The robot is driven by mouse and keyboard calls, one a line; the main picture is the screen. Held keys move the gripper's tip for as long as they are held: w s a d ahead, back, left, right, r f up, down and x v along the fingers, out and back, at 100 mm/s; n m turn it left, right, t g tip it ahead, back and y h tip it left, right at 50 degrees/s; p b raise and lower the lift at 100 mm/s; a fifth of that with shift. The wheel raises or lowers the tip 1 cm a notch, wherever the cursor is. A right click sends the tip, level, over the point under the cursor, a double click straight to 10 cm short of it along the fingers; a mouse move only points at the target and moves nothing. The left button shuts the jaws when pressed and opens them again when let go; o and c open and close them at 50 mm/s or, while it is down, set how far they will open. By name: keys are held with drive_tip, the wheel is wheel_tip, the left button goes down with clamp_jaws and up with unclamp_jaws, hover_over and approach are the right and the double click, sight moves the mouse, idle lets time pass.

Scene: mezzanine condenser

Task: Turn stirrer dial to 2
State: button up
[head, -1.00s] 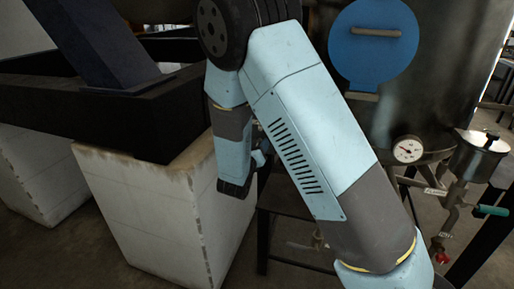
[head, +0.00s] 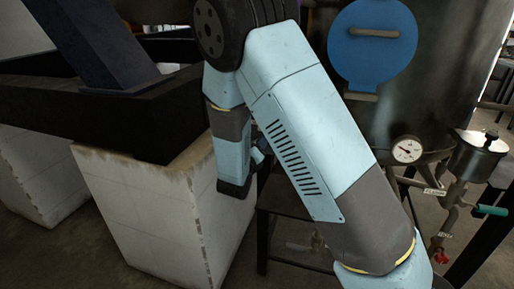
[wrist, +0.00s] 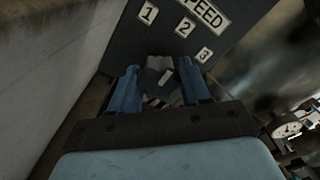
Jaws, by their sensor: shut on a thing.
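The stirrer dial (wrist: 152,80) is a grey knob with a short white mark, on a dark panel in the wrist view. The panel carries a SPEED label (wrist: 204,13) and the number plates 1 (wrist: 148,13), 2 (wrist: 184,27) and 3 (wrist: 205,54). The white mark points up and to the right; I cannot tell exactly which number it lines up with. My gripper (wrist: 160,76) is shut on the dial, with one blue finger on each side of it. In the head view my arm hides the dial and the numbers.
A pale block (head: 145,220) stands close on the left, under a dark frame (head: 115,115). On the right is a metal vessel (head: 455,60) with a blue round cover (head: 372,55), a gauge (head: 406,149) and valve piping (head: 445,215).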

drive_tip(key=shift+a+f, duration=0.1)
drive_tip(key=shift+f, duration=0.05)
drive_tip(key=o, duration=1)
drive_tip(key=shift+s, duration=0.1)
drive_tip(key=shift+v, duration=6.8)
